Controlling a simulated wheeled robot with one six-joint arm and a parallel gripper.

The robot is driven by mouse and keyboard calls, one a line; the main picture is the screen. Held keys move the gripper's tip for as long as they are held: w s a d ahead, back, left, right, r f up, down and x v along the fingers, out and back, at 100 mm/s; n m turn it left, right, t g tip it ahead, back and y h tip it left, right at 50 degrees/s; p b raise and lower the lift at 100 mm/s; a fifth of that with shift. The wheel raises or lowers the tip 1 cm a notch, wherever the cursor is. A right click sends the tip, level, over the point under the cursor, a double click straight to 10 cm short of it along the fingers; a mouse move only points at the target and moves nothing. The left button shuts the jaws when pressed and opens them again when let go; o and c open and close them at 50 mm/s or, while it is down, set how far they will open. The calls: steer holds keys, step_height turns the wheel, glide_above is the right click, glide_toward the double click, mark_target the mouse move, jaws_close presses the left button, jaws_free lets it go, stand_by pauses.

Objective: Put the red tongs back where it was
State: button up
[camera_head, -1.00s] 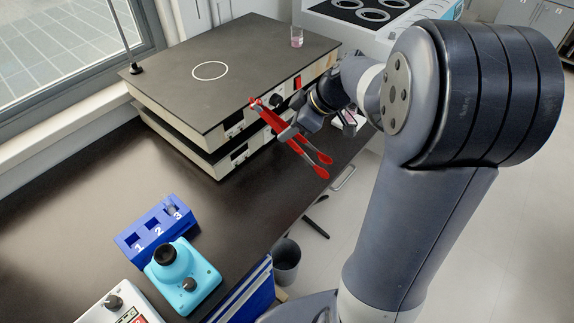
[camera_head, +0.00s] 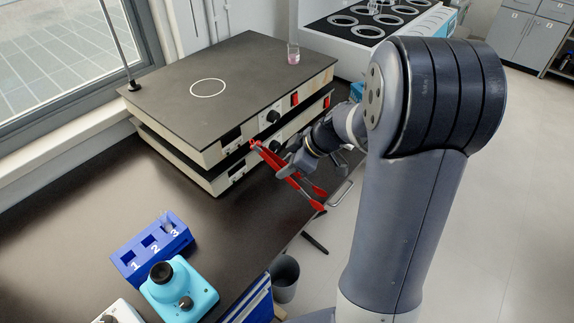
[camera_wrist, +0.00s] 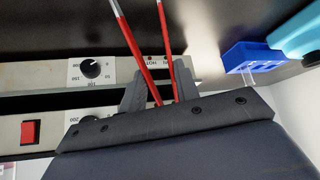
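The red tongs (camera_head: 287,174) hang tilted in front of the hot plate stack, with their two red tips pointing down and right. They also show in the wrist view (camera_wrist: 137,50), running up from between the fingers. My gripper (camera_head: 292,160) is shut on the tongs; in the wrist view its two grey fingers (camera_wrist: 158,92) stand on either side of the red arms. The tongs are held clear of the bench, near its right edge. The spot where they lay before cannot be told from these frames.
Two stacked hot plates (camera_head: 235,85) stand behind, with a small beaker (camera_head: 293,54) on top. A blue numbered rack (camera_head: 152,248) and a cyan device (camera_head: 178,292) are at the front left. The dark bench (camera_head: 90,200) between is clear. A bin (camera_head: 285,278) stands below the edge.

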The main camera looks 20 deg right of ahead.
steer(key=o, duration=0.5)
steer(key=shift+o, duration=0.2)
steer(key=v, duration=1.2)
steer(key=shift+r, duration=0.2)
steer(key=shift+w+f, duration=0.1)
steer(key=x, duration=1.2)
steer(key=shift+p, duration=0.4)
